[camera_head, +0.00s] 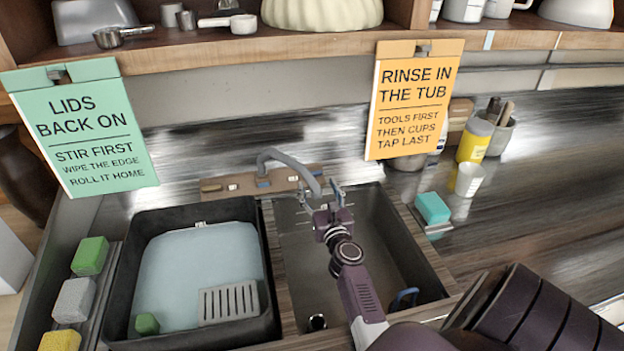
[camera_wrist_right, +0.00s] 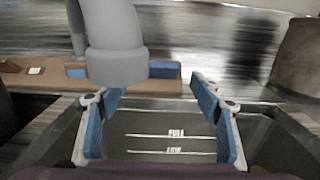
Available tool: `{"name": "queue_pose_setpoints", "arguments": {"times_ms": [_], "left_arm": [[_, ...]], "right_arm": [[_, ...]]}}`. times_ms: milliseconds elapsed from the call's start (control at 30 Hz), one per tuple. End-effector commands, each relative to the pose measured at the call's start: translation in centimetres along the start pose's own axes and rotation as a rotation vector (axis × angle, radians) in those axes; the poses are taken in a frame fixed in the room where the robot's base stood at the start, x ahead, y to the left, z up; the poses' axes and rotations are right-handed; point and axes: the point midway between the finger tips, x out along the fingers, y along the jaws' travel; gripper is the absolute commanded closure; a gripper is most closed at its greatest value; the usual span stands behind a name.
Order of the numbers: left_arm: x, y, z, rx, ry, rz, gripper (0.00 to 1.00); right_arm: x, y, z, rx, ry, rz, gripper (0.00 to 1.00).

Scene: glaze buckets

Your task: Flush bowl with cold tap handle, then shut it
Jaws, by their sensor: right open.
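The grey tap spout (camera_head: 290,158) arches from a wooden ledge behind the sink; in the right wrist view the spout (camera_wrist_right: 110,45) hangs close in front, left of centre. A blue piece (camera_wrist_right: 163,70) shows right of the spout on the ledge, and another blue piece (camera_wrist_right: 76,73) left of it; which one is the cold handle I cannot tell. The sink bowl (camera_head: 385,235) is dark grey; its wall (camera_wrist_right: 170,143) carries FULL and LOW lines. My right gripper (camera_head: 335,192) is open and empty above the bowl's back, beside the spout. Water flow is not visible. My left gripper is out of view.
A dark tub (camera_head: 190,213) with pale blue contents, a grate (camera_head: 228,303) and a green block stands left. A teal sponge (camera_head: 432,207) lies right. A blue curved item (camera_head: 404,298) is in the sink. Signs hang from the shelf (camera_head: 230,62) above.

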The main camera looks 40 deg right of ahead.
Motion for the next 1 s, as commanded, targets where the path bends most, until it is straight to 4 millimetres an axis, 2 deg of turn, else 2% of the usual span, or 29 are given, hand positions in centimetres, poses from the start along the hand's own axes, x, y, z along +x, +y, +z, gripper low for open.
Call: {"name": "queue_pose_setpoints", "arguments": {"times_ms": [100, 233, 500, 633, 1000], "left_arm": [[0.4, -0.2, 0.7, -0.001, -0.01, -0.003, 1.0], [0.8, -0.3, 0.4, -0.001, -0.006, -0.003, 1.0], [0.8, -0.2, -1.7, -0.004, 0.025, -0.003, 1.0], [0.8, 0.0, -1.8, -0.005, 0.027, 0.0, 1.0], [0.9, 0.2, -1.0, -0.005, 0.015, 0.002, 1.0]], "right_arm": [[2.1, -0.1, 0.0, -0.002, -0.001, -0.001, 0.41], [3.6, -0.1, -0.1, -0.002, 0.0, -0.001, 0.41], [4.4, -0.1, -0.1, -0.002, 0.001, -0.001, 0.41], [4.3, -0.1, -0.1, -0.002, 0.001, -0.002, 0.42], [4.3, -0.1, -0.1, -0.002, 0.001, -0.002, 0.82]]}}
